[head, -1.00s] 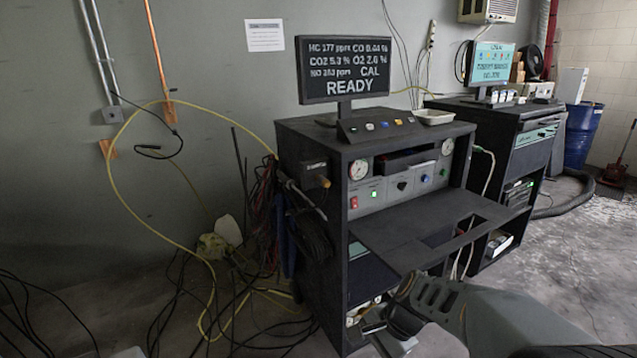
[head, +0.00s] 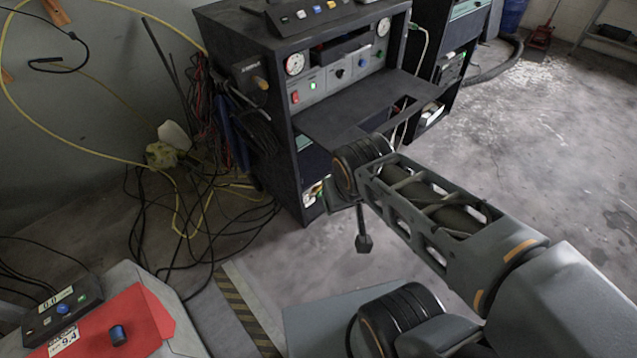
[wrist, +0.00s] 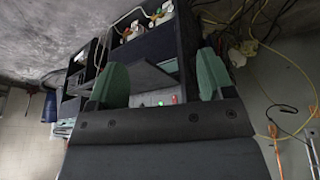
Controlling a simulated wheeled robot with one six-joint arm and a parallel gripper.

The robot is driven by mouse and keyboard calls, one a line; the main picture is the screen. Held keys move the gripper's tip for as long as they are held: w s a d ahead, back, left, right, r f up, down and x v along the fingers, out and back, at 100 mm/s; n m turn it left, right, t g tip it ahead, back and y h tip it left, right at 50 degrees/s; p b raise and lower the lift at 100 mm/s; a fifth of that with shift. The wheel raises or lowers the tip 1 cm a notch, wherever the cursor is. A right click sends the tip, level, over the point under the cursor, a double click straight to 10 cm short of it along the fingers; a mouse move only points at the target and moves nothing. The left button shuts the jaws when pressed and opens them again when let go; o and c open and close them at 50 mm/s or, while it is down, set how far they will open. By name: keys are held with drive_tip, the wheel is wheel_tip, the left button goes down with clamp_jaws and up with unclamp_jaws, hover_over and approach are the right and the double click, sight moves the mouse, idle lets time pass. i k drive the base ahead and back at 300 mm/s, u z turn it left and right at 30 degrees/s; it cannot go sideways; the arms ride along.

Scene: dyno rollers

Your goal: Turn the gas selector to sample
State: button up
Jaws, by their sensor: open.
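The dark analyser cabinet (head: 250,40) stands upper middle in the head view. Its grey front panel (head: 318,86) has a black pointer knob (head: 340,73), a blue button and a green light. A brown-orange knob (head: 260,82) sticks out of its left side under a small label. The labels are too small to read, so I cannot tell which knob is the gas selector. My gripper (wrist: 162,80) shows in the wrist view with its green fingers wide apart and nothing between them. It faces the cabinet front from a distance, touching nothing. In the head view its fingers cannot be made out.
A shelf (head: 350,125) juts out below the panel. Cables and a yellow hose (head: 183,215) tangle left of the cabinet. A red surface (head: 140,315) with a blue knob and a black box (head: 62,308) sit lower left. A second cabinet stands behind right.

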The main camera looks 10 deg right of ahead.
sight(340, 73)
drive_tip(key=u, duration=0.15)
drive_tip(key=k, duration=0.45)
drive_tip(key=z, duration=0.9)
drive_tip(key=i, duration=0.95)
drive_tip(key=u, duration=0.2)
drive_tip(key=k, duration=0.4)
drive_tip(key=u, duration=0.45)
drive_tip(key=i, duration=0.5)
drive_tip(key=u, duration=0.05)
